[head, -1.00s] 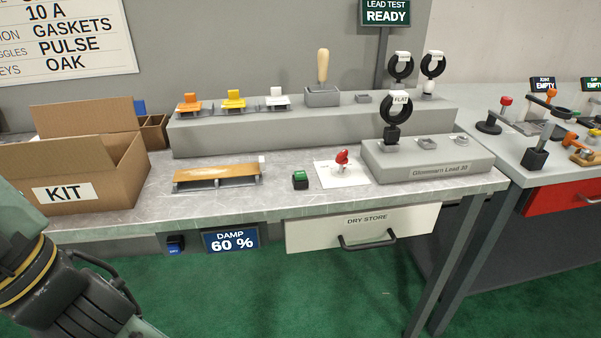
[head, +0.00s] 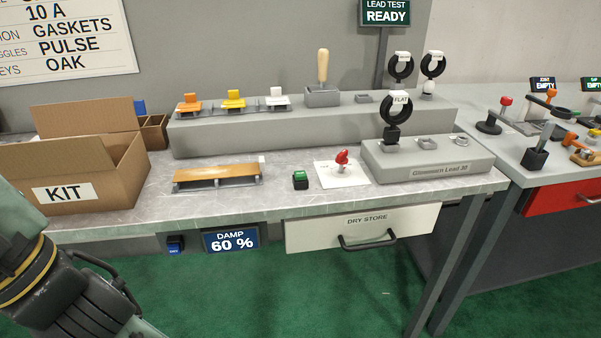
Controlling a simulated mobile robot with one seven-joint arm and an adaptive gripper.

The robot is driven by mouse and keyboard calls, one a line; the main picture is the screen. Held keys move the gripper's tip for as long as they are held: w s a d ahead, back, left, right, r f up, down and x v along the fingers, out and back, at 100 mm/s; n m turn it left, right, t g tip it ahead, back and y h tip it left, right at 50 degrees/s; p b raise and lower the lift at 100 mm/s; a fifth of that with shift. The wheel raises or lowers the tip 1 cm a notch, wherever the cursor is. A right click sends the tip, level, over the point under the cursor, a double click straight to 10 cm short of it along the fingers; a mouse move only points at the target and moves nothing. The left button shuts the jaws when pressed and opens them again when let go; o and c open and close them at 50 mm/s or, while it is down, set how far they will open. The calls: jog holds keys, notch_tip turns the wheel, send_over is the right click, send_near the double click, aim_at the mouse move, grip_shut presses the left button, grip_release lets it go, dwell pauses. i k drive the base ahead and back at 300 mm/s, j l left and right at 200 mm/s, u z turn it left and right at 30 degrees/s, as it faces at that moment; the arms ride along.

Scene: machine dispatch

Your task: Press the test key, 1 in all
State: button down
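A green push key (head: 300,178) in a black housing sits on the grey bench top, between the orange-brown board and the white card. A blue key (head: 175,244) is on the bench front, left of the DAMP 60 % display (head: 231,239). The lettering on both keys is too small to read. A LEAD TEST display (head: 386,13) on a post at the back reads READY. Part of my arm shows at the lower left, apart from both keys. My gripper's fingers are not in view.
A KIT carton (head: 72,187) stands open at the left. A red-handled toggle (head: 341,158) sits on the white card (head: 352,177), right of the green key. A grey block (head: 435,169) with a black ring tool is further right. The DRY STORE drawer (head: 367,227) is shut.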

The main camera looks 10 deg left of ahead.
aim_at(299, 175)
jog(key=i+l, duration=0.4)
jog(key=l, duration=0.2)
jog(key=u, duration=1.65)
